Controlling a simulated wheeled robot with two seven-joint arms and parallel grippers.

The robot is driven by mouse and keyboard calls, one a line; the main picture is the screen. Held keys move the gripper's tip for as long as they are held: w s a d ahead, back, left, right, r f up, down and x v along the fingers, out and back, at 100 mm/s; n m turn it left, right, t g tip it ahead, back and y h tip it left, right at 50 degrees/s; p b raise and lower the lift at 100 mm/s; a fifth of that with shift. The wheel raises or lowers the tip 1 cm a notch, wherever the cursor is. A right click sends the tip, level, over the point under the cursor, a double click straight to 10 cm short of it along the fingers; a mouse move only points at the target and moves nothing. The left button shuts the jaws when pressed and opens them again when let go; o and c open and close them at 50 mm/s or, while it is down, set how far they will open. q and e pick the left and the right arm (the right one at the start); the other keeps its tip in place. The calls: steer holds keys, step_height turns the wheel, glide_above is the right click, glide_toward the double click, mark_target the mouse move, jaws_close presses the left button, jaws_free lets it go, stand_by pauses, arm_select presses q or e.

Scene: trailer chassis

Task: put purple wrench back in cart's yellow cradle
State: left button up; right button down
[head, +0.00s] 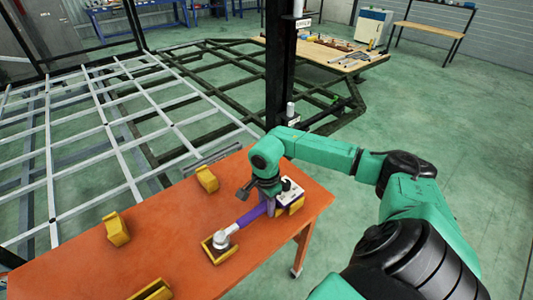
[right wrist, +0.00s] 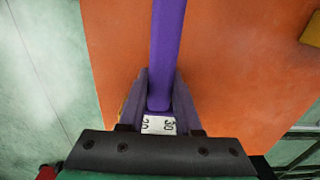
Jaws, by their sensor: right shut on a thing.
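The purple wrench (head: 251,216) lies over the right part of the orange cart (head: 165,215) in the head view. Its grey head is at or just over the front yellow cradle (head: 212,256); I cannot tell whether it rests in it. My right gripper (head: 268,204) is shut on the other end of the handle, beside another yellow cradle (head: 297,207). In the right wrist view the purple handle (right wrist: 167,45) runs straight up from between the fingers (right wrist: 160,95), with a white label marked 30 near the gripper. My left gripper is not in view.
More yellow cradles stand on the cart: one at the back (head: 207,179), one at left (head: 117,230), one at the front edge (head: 153,291). A dark post (head: 280,75) rises behind the cart. The metal trailer frame (head: 95,130) lies beyond it.

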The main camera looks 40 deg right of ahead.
steer(key=shift+c, duration=0.2)
jaws_free()
stand_by(0.3)
steer(key=shift+r+p, duration=2.45)
steer(key=shift+r, duration=1.65)
steer(key=shift+s+f, duration=0.1)
steer(key=shift+f, duration=0.05)
